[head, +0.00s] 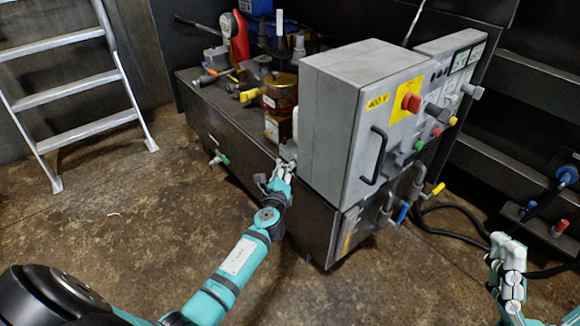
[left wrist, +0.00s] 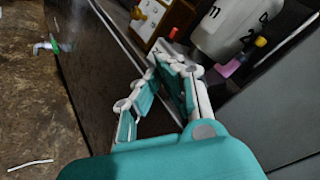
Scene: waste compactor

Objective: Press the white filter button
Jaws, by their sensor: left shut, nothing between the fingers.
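My left gripper (head: 283,172) is shut and empty, in front of the low dark cabinet's upper edge, left of the big grey box. In the left wrist view its fingers (left wrist: 165,62) point up toward a small brown-and-white box (left wrist: 150,22). White round parts show on that box, but I cannot tell whether one is the white filter button. In the head view the small box (head: 278,128) stands below a brass-coloured container, just beyond the fingers. I see no clear contact. My right gripper (head: 508,248) is at the lower right, far from the cabinet; its jaw state is unclear.
The grey control box (head: 335,115), with a red knob and a handle, stands close to the right of my left gripper. A grey cylinder (left wrist: 222,30) is near the fingers in the wrist view. A ladder (head: 70,92) leans at the left. The floor in front is mostly clear.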

